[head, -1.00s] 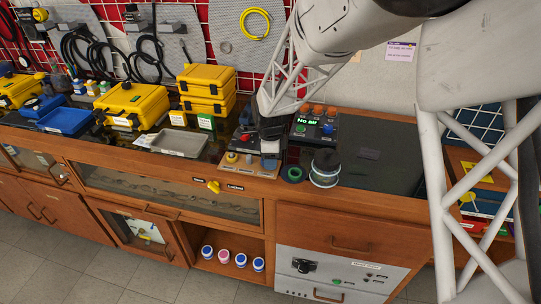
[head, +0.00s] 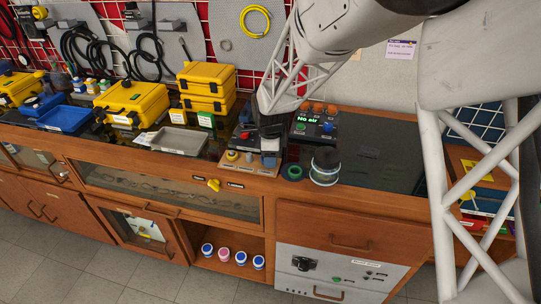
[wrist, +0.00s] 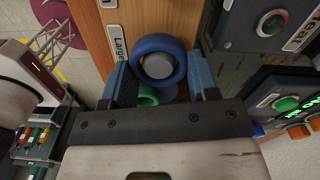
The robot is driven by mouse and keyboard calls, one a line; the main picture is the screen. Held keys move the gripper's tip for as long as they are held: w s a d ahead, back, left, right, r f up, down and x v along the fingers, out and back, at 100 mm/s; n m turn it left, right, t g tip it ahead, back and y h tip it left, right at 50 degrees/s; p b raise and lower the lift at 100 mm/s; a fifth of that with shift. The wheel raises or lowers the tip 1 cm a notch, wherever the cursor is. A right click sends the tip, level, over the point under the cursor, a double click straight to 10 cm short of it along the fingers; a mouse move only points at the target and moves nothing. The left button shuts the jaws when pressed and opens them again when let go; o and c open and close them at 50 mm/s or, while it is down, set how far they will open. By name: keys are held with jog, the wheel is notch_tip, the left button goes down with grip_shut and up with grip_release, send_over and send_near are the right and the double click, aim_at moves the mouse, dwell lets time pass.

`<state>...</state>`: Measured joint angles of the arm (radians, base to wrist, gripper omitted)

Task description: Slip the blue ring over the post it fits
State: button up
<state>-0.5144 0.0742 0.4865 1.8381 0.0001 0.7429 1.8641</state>
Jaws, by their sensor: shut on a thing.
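The blue ring (wrist: 137,47) is held between the two blue fingers of my gripper (wrist: 159,70) in the wrist view. A round grey post top (wrist: 158,66) shows through the ring's hole. I cannot tell whether the ring is above the post or around it. A green round piece (wrist: 148,94) shows just behind the ring, between the fingers. In the head view my gripper (head: 267,155) is over the right part of a small wooden board near the bench's front edge; the ring is hard to make out there. A yellow piece (head: 232,155) sits at the board's left.
A control box reading "No air" (head: 314,122) stands right of the gripper. A green tape roll (head: 291,172) and a wire spool (head: 325,172) lie close to the right. A grey tray (head: 178,141) is to the left. The dark mat (head: 380,170) at right is mostly clear.

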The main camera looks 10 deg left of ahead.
jog(key=shift+f, duration=0.5)
dwell(0.5)
jog(key=o, duration=1.3)
jog(key=shift+r, duration=0.1)
jog(key=shift+r, duration=3.9)
